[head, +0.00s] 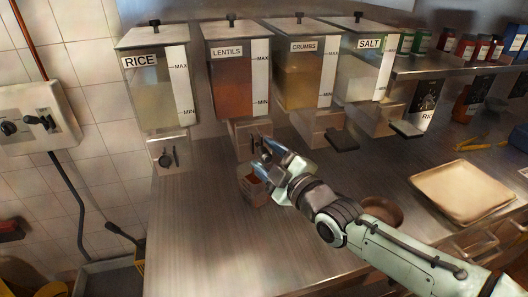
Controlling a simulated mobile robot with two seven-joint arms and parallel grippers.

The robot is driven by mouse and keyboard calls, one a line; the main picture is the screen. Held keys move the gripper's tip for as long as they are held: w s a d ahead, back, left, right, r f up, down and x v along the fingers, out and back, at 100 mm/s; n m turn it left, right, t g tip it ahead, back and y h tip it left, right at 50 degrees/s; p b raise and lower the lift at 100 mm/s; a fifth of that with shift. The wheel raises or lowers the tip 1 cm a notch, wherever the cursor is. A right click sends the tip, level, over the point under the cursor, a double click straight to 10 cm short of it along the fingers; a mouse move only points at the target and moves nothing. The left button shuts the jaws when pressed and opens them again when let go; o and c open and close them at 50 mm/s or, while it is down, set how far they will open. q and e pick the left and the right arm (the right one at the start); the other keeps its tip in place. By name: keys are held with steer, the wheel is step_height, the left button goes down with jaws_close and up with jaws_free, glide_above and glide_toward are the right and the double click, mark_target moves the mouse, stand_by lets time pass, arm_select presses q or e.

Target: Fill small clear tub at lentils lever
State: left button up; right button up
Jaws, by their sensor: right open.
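The lentils dispenser (240,88) hangs at the back wall, a clear bin labelled LENTILS with reddish-brown contents. Its spout block and lever (256,140) sit below it, partly covered by my right gripper. The small clear tub (256,194) stands upright on the counter below and in front of that spout, with something reddish showing inside. My right gripper (262,158) is open, close above and behind the tub and in front of the lever. I cannot tell whether it touches the lever. My left gripper is out of view.
Dispensers for rice (152,95), crumbs (300,82) and salt (362,75) flank the lentils one. A brown bowl (382,212) is partly behind my right arm. A beige tray (464,191) lies at right. The steel counter (205,235) is clear at front left.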

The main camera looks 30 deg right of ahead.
mark_target(263, 148)
steer(key=shift+w, duration=0.7)
jaws_close()
steer(key=r+g+p, duration=0.1)
steer(key=p, duration=0.2)
steer(key=r+m+g+p, duration=0.1)
steer(key=g+p, duration=0.1)
steer(key=p, duration=0.1)
steer(key=shift+w+r+p, duration=0.3)
steer(key=shift+w+p, duration=0.05)
steer(key=shift+w, duration=0.05)
steer(key=shift+g+p, duration=0.3)
steer(key=shift+g, duration=0.1)
steer(key=shift+f, duration=0.1)
jaws_free()
steer(key=shift+d+f, duration=0.1)
